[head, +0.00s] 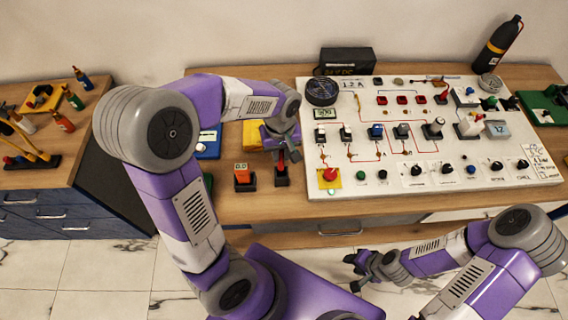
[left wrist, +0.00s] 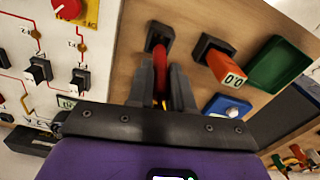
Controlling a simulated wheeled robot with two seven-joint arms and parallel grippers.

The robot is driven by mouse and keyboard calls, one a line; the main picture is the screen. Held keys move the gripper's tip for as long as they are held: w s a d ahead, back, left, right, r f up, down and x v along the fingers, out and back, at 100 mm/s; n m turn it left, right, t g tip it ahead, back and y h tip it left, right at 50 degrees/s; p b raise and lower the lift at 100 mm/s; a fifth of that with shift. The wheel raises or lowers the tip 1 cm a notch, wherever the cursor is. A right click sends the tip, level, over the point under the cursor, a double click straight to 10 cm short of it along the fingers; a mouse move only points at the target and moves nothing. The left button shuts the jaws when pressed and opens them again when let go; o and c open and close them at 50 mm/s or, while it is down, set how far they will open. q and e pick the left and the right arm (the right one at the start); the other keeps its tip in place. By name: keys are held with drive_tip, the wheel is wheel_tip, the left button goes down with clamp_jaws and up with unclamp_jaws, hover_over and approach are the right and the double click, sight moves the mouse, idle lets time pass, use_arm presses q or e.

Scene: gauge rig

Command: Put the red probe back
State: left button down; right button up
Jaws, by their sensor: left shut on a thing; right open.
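The red probe (left wrist: 159,62) is held between the fingers of my left gripper (left wrist: 161,88), which is shut on it. Its far end meets a small black holder (left wrist: 152,32) on the wooden bench; whether it is fully seated I cannot tell. In the head view, my left gripper (head: 283,153) is above the black holder (head: 282,178), with a little red of the probe (head: 281,164) showing between. My right gripper (head: 362,270) is open and empty, low in front of the bench.
An orange meter (head: 242,173) reading 0.0 stands in its own black holder just left of the probe's. The white gauge panel (head: 400,205), with a red knob on yellow (head: 329,176), is close on the right. Blue and yellow items sit behind to the left.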

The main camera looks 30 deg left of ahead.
sight(281, 164)
use_arm(q)
drive_tip(key=shift+s+f, duration=0.1)
drive_tip(key=shift+f, duration=0.7)
drive_tip(key=shift+w+f+b, duration=0.2)
drive_tip(key=shift+f+b, duration=0.25)
drive_tip(key=shift+f, duration=1.65)
drive_tip(key=shift+f, duration=0.2)
drive_tip(key=c, duration=1)
unclamp_jaws()
